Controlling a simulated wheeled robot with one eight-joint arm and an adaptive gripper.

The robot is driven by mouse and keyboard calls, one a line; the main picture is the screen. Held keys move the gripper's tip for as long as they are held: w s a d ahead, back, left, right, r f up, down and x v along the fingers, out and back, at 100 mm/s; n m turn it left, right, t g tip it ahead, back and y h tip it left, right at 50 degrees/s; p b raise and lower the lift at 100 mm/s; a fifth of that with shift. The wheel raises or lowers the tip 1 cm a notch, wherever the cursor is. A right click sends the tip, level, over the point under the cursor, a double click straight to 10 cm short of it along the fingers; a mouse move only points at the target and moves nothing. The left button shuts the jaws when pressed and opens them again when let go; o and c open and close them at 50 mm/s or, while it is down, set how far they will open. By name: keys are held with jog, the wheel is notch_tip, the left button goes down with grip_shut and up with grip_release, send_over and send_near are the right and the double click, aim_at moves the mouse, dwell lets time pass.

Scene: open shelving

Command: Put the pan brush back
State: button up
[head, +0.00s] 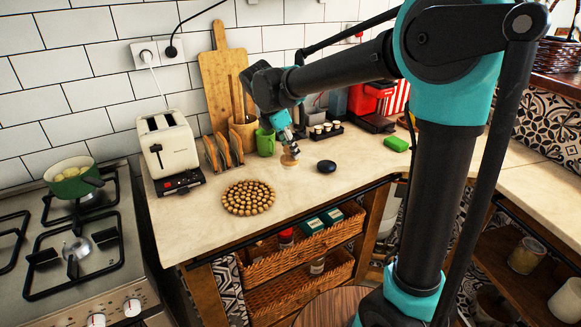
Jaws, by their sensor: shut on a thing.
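My gripper (291,150) is at the end of my arm, pointing down over the middle of the worktop (330,178). It is shut on a small light-brown object, apparently the pan brush (289,160). Much of the brush is hidden by the fingers, and I cannot tell whether it touches the worktop. The brush is behind and to the right of a round beaded trivet (248,197) and left of a dark round object (326,167).
A green mug (265,144), a toast rack (222,155) and a toaster (168,148) stand to the left. Behind are a small cup tray (322,133) and a red appliance (369,104). A green sponge (397,144) lies right.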

aim_at(291, 166)
jog(key=shift+f, duration=3.45)
jog(key=o, duration=1.1)
jog(key=shift+f, duration=0.1)
jog(key=v, duration=1.2)
jog(key=s+d+f+m+y, duration=0.1)
jog(key=s+d+f+m, duration=0.1)
jog(key=d+f+m, duration=0.45)
jog(key=s+d+f+m+y, duration=0.15)
jog(key=d+m, duration=0.25)
jog(key=d, duration=0.5)
jog(key=s+d+f+m, duration=0.4)
jog(key=s+d+f+m+t+y, duration=0.1)
jog(key=s+d+f+m, duration=0.3)
jog(key=m, duration=0.1)
jog(key=s+d+f+m, duration=0.4)
jog(key=s+f+m, duration=0.1)
jog(key=shift+s+t, duration=0.1)
jog(key=shift+t, duration=0.2)
